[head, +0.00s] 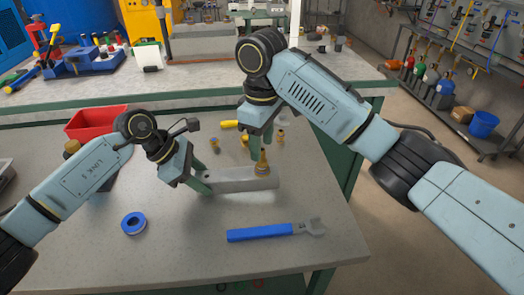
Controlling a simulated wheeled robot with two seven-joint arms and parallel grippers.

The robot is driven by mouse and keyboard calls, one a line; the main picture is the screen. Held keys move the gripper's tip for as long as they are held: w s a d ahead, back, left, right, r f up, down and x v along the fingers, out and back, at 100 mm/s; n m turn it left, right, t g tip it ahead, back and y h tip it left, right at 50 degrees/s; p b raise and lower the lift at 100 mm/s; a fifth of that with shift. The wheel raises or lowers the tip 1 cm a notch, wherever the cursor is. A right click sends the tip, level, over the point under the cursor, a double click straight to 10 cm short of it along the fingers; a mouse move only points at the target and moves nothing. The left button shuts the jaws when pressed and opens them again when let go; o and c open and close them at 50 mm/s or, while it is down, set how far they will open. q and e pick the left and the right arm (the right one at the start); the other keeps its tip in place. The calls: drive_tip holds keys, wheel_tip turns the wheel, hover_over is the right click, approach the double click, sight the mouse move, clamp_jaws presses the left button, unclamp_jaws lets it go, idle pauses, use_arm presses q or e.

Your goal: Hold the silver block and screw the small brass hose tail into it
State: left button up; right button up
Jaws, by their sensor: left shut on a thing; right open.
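The silver block (235,184) lies lengthwise on the grey bench top. My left gripper (203,185) is shut on its left end. A brass hose tail (262,167) stands upright at the block's right end; whether its thread is engaged cannot be told. My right gripper (260,142) is open and points down just above the hose tail, with its fingers close to the tail's top. Whether they touch it is not clear. Smaller brass fittings stand behind the block, one at the left (214,144) and one at the right (280,138).
A blue-handled wrench (262,233) lies in front of the block. A blue tape roll (134,223) is at the front left. A red tray (95,122) is at the back left, and a yellow-handled tool (229,124) lies behind the block. The front bench area is mostly clear.

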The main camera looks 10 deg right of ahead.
drive_tip(key=shift+r, duration=1.6)
use_arm(q)
drive_tip(key=o, duration=1.5)
drive_tip(key=shift+c, duration=0.2)
